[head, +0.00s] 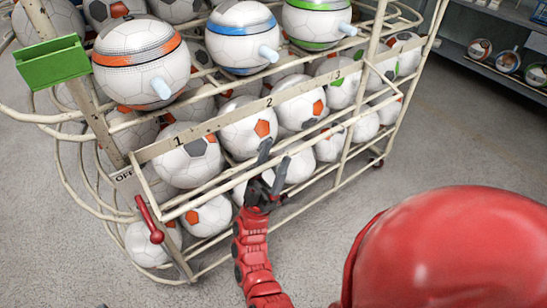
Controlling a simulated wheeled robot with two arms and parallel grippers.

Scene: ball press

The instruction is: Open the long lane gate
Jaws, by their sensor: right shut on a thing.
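The long lane gate (203,191) is a pale bar frame along the front of the ball rack, below a rail (225,121) marked 1, 2 and 3. It stands out from the balls at an angle. My right gripper (273,158) is at the middle of the gate, its dark fingers on either side of the front bar and shut on it. The fingers hide part of the bar. My left gripper is out of view.
Soccer balls (189,155) fill the rack. Three banded balls with pale pegs, orange (138,62), blue (241,35) and green (317,20), sit on top. A red lever (149,219) hangs below an OFF label (125,177). Grey floor (455,130) is clear at right.

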